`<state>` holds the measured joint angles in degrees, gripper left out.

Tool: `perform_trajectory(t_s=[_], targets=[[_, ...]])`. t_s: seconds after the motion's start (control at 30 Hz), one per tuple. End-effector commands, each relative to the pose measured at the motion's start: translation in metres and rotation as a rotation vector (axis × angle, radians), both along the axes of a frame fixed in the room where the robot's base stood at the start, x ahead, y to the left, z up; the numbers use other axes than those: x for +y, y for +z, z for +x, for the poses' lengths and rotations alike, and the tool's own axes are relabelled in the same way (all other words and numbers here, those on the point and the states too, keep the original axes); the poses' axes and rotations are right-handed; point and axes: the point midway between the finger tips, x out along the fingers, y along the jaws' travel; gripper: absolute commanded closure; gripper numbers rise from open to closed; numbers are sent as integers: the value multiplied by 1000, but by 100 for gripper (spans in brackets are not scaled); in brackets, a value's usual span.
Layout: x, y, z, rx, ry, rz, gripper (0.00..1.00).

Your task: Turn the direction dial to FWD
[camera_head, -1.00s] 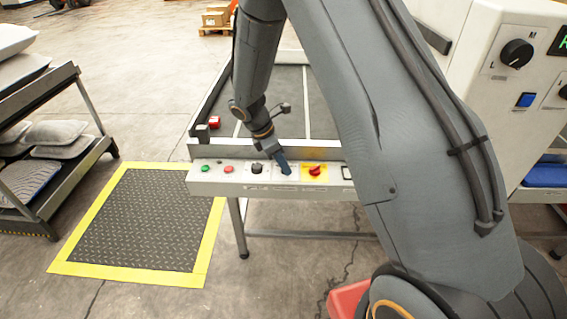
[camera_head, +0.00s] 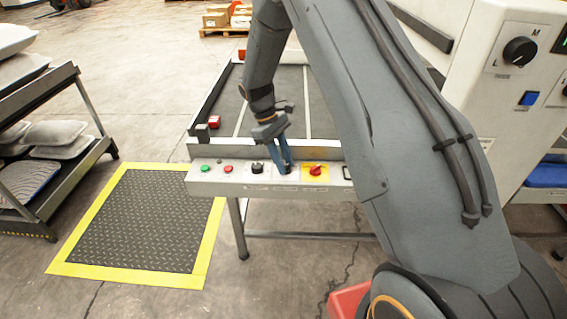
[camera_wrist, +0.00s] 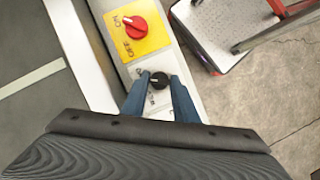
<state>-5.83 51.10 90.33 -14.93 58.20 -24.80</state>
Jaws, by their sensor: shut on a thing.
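The small black direction dial (camera_wrist: 159,79) sits on the white control panel (camera_head: 235,188), beside the red switch on a yellow plate. A pale pointer mark shows on its top in the wrist view, and the lettering by it is too small and partly covered to read. My gripper (camera_head: 286,167) points down at the panel with its blue fingers on either side of this dial. In the wrist view my gripper (camera_wrist: 160,84) is shut on the dial. In the head view the fingers mostly hide that dial.
A red ON/OFF switch (camera_wrist: 135,27) is close to the fingers. Another black dial (camera_head: 257,167), a red button (camera_head: 228,169) and a green button (camera_head: 205,168) line the panel to the left. A framed grey bed (camera_head: 270,115) lies behind.

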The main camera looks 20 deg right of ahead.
Motion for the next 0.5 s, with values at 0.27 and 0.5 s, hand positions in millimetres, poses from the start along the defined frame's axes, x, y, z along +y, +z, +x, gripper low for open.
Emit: perform_trajectory(t_s=[0.27, 0.5], targets=[[-1, 0, 0, 1, -126, 0, 96], [-1, 0, 0, 1, -166, 0, 96]])
